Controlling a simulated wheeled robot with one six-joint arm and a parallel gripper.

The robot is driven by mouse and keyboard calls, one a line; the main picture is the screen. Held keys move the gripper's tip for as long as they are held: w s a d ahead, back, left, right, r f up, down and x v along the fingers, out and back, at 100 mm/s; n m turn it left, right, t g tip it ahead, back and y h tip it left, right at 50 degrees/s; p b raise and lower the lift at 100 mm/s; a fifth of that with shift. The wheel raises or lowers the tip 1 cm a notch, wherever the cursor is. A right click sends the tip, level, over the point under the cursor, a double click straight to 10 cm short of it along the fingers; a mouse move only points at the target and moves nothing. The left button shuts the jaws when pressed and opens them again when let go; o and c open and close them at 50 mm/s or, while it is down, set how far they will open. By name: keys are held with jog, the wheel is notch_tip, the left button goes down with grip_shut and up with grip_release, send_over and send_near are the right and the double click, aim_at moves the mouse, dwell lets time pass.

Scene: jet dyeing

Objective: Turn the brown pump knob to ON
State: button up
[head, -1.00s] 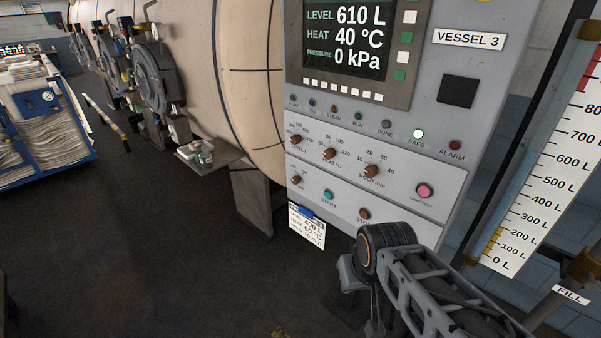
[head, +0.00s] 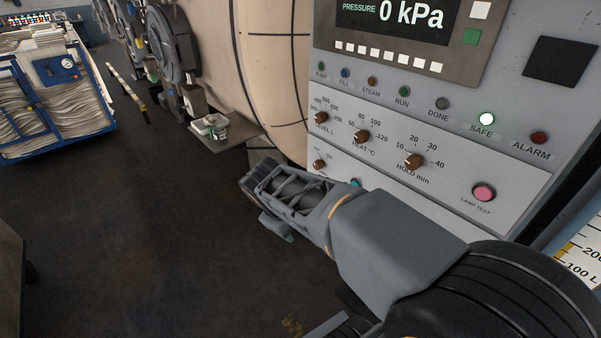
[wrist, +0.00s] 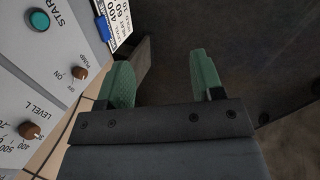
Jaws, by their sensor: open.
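The brown pump knob (head: 319,164) sits at the lower left of the grey control panel, under small OFF and ON marks. It also shows in the wrist view (wrist: 80,73), left of my gripper (wrist: 160,70), beside the labels PUMP, OFF and ON. The knob's pointer is too small to read for sure. My gripper's two green fingers are apart, with nothing between them. The left finger is nearer the knob but apart from it. In the head view the fingers are mostly hidden by my arm.
The START button (wrist: 38,20) is past the pump knob, with a hanging card (wrist: 116,18) beside it. The level knob (head: 321,117), heat knob (head: 361,137) and hold knob (head: 413,161) are above. The SAFE lamp (head: 487,119) is lit. Open floor lies left.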

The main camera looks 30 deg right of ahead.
jog(key=w+d+f+n+g+h+b, duration=0.1)
jog(key=w+d+f+n+h+b, duration=0.55)
jog(key=w, duration=0.35)
jog(key=n+t+h+b, duration=0.2)
jog(key=n+h+b, duration=0.3)
jog(key=n+h, duration=0.15)
send_near(316, 166)
jog(key=shift+m+t+h, duration=0.3)
jog(key=d, duration=0.3)
jog(key=w+d, duration=0.1)
jog(key=d, duration=0.4)
jog(key=shift+w+d+f+b, duration=0.2)
jog(key=shift+d+f+b, duration=0.1)
jog(key=shift+b, duration=0.1)
jog(key=shift+w+d+r, duration=0.1)
jog(key=shift+w+d, duration=0.1)
jog(key=shift+d, duration=0.65)
jog(key=c, duration=0.9)
